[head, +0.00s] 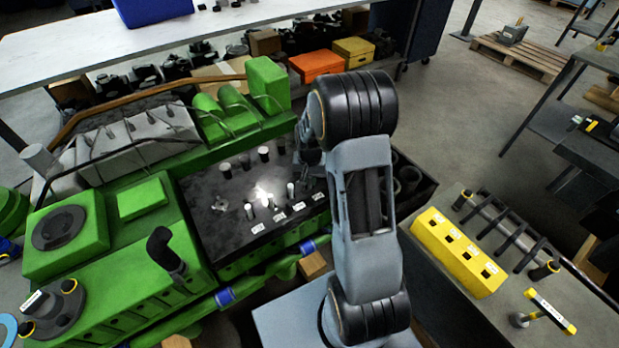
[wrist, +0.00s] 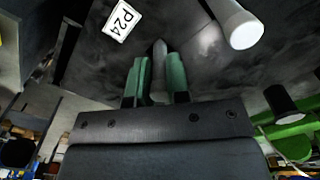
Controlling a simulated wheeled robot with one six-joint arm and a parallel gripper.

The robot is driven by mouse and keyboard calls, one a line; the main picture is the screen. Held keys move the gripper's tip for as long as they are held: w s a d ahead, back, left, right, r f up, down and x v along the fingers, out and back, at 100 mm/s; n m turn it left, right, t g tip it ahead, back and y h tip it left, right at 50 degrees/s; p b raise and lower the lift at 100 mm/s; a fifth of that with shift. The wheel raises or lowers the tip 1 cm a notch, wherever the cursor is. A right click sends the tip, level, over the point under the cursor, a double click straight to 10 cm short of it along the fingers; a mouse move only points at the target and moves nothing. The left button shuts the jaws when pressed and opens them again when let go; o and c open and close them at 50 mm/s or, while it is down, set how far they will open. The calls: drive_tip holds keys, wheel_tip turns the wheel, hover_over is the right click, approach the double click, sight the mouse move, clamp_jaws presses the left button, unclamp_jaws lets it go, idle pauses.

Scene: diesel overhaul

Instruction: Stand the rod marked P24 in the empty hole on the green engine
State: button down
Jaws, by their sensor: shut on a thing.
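My gripper (wrist: 159,72) has green fingers shut on a grey rod (wrist: 160,48), with the rod's end pointing at the dark top of the engine. A white label reading P24 (wrist: 121,20) lies on that top, to the left of the rod in the wrist view. In the head view the gripper (head: 310,172) is over the right part of the engine's dark deck (head: 215,190), partly hidden by my arm. The green engine (head: 140,200) fills the left. I cannot tell whether the rod's end is inside a hole; no marking shows on the rod.
Several pale and dark-topped rods stand on the deck, one (wrist: 238,24) close to the right of my gripper; it has neighbours such as this pale rod (head: 271,200). A yellow block (head: 458,252) with labelled holes sits on the right bench. A long shelf (head: 200,38) stands behind.

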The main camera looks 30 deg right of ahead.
drive_tip(key=c, duration=1)
unclamp_jaws()
wheel_tip(320, 180, up, 14)
drive_tip(key=shift+f, duration=0.1)
drive_tip(key=s+a+r+n+t+p, duration=0.1)
drive_tip(key=s+a+r+n, duration=0.1)
drive_tip(key=s, duration=0.3)
drive_tip(key=s+a+r+n+t+p, duration=0.1)
drive_tip(key=s+a+r+n, duration=0.1)
drive_tip(key=s+a+r, duration=0.1)
drive_tip(key=s+a+r+n+t+p, duration=0.1)
drive_tip(key=s+a+r+n, duration=0.1)
drive_tip(key=s, duration=0.6)
drive_tip(key=shift+a+r+t, duration=0.15)
drive_tip(key=shift+a+r, duration=0.2)
drive_tip(key=shift+a, duration=0.35)
drive_tip(key=shift+a+r+t, duration=0.15)
drive_tip(key=shift+a+r, duration=0.2)
drive_tip(key=shift+a, duration=0.3)
